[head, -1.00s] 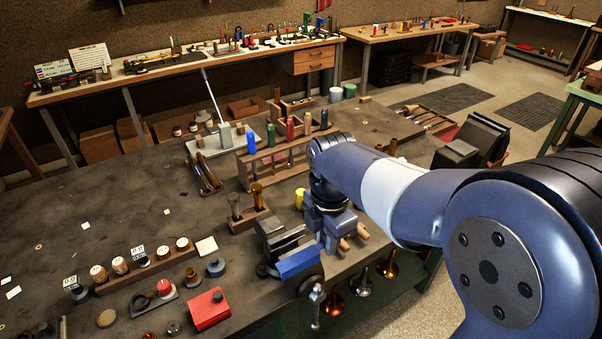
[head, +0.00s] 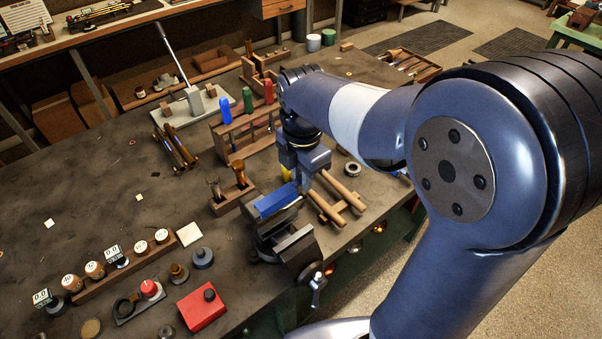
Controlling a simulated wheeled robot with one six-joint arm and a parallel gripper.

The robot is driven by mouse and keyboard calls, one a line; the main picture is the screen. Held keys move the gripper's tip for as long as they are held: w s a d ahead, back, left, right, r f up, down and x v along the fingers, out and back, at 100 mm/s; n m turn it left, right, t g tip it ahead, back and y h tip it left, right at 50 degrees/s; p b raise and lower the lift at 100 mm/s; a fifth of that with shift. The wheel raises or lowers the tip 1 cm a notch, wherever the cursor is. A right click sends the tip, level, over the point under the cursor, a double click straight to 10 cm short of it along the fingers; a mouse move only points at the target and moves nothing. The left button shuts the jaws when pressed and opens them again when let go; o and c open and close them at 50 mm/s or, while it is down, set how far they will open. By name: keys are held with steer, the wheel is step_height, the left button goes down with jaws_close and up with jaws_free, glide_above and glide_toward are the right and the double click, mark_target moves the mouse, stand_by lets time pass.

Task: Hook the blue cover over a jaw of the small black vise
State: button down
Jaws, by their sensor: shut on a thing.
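The blue cover (head: 277,201) is a bright blue angled strip at the rear jaw of the small black vise (head: 294,246). It overlaps the top of that jaw in the head view; I cannot tell whether it rests on the jaw or hangs just above it. The vise stands at the table's front edge, its grey front jaw bare and its handle hanging over the edge. My gripper (head: 297,190) points down just behind and right of the cover's right end. It is shut on the cover; its fingertips are mostly hidden.
Wooden-handled mallets (head: 338,200) lie close to the right of the vise. A small wooden block with upright tools (head: 232,190) stands to the left, and a tool rack (head: 243,130) behind. A red box (head: 202,309) sits front left.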

steer(key=shift+f+b, duration=1.65)
steer(key=shift+f, duration=0.75)
steer(key=shift+f, duration=0.1)
step_height(320, 180, down, 3)
steer(key=shift+b, duration=0.8)
stand_by(1.4)
steer(key=c, duration=1.3)
jaws_free()
steer(key=shift+o, duration=0.2)
step_height(320, 180, up, 11)
steer(key=shift+f, duration=0.15)
